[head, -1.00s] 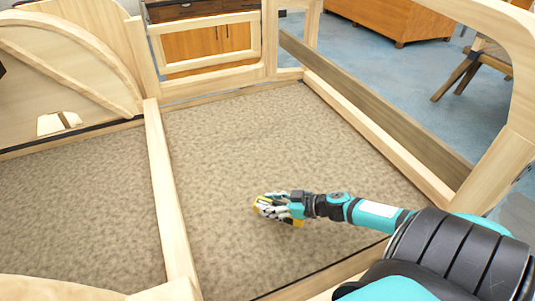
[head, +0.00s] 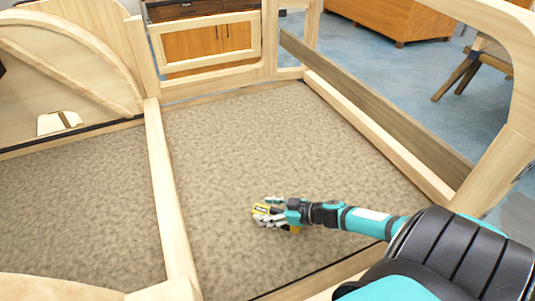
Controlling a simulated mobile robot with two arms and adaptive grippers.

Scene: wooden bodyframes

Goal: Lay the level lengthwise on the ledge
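The level, a short yellow bar (head: 295,230), shows in the head view at the fingers of my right gripper (head: 268,212). The fingers lie on both sides of it and seem shut on it. They hide its middle, and only its ends show. I cannot tell how high it is above the carpet. A long pale wooden rail (head: 380,137) runs along the right side of the carpeted floor and may be the ledge. It lies to the right of my gripper and is bare. My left gripper is out of view.
A pale wooden beam (head: 166,190) divides the carpet (head: 235,140) to the left of my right gripper. A brown plank (head: 375,95) stands beyond the right rail. A wooden frame post (head: 495,165) rises at the right. The carpet around the gripper is clear.

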